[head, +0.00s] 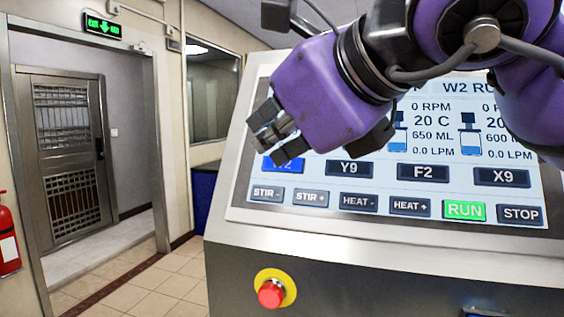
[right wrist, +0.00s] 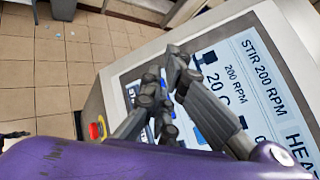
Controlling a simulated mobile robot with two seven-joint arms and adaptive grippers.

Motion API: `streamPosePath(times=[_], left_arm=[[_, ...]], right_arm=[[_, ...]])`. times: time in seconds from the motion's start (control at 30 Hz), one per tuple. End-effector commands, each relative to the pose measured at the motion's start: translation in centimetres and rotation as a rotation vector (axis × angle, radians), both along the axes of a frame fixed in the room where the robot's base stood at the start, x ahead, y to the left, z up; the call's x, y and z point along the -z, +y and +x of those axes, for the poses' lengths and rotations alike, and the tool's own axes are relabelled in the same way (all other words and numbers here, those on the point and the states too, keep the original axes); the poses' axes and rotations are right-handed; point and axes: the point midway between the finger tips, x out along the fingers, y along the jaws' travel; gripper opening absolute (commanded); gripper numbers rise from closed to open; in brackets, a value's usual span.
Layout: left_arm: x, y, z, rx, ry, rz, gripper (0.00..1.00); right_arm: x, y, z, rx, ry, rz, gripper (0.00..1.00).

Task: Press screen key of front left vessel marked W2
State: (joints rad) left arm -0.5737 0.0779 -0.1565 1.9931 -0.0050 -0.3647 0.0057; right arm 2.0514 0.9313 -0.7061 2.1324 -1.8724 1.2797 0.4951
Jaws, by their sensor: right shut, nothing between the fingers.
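The control screen (head: 330,185) sits on a sloped steel console and also shows in the right wrist view (right wrist: 262,75). Its upper key row shows a blue key (head: 292,168), then Y9, F2 and X9. The blue key's label is partly covered by my right gripper; I can make out only a "2" at its end. A "W2 RU..." heading (head: 467,88) stands at the upper right, cut by my arm. My right gripper (head: 276,142) is shut and empty, its fingertips in front of the screen just above the blue key. Whether they touch it I cannot tell. My left gripper is not visible.
Below are STIR, HEAT, a green RUN key (head: 464,211) and a STOP key (head: 520,214). A red emergency button (head: 271,293) sticks out from the console front. My right arm hides much of the upper screen. Open tiled floor (head: 150,285) lies to the left.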

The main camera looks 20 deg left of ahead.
Motion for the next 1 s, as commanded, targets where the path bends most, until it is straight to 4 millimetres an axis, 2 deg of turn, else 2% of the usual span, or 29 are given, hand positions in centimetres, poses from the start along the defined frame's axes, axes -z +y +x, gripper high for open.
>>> streamPosePath(times=[0.17,0.57,1.0], left_arm=[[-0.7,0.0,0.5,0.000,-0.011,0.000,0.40],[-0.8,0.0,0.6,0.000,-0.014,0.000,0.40],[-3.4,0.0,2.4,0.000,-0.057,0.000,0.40]], right_arm=[[-0.7,0.0,-0.9,0.000,-0.002,0.001,0.00],[-0.7,0.0,-1.1,-0.001,-0.001,0.000,0.00],[-3.0,0.1,-4.6,-0.001,-0.007,0.000,0.00]])
